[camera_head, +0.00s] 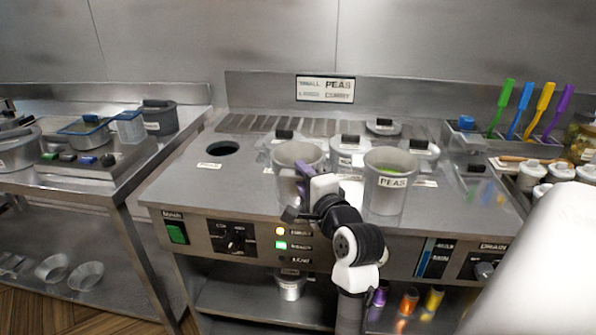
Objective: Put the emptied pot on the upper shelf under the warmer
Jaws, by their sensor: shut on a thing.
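My gripper (306,188) is in front of a tall grey pot (297,153) at the middle of the warmer (255,205). It is shut on this pot at its near right side; my wrist hides part of the pot and the fingertips. The pot is upright with its mouth up, and no food shows at its rim. I cannot tell whether its base touches the warmer top. A similar pot labelled PEAS (392,182) stands to the right. The upper shelf (250,300) under the warmer shows below the control panel, partly hidden by my arm.
A small labelled pot (290,286) is on the shelf left of my arm. Lidded pots (349,150) sit in the warmer behind, with an empty round well (223,148) at left. Coloured bottles (409,300) stand low at right. The shelf's left part looks clear.

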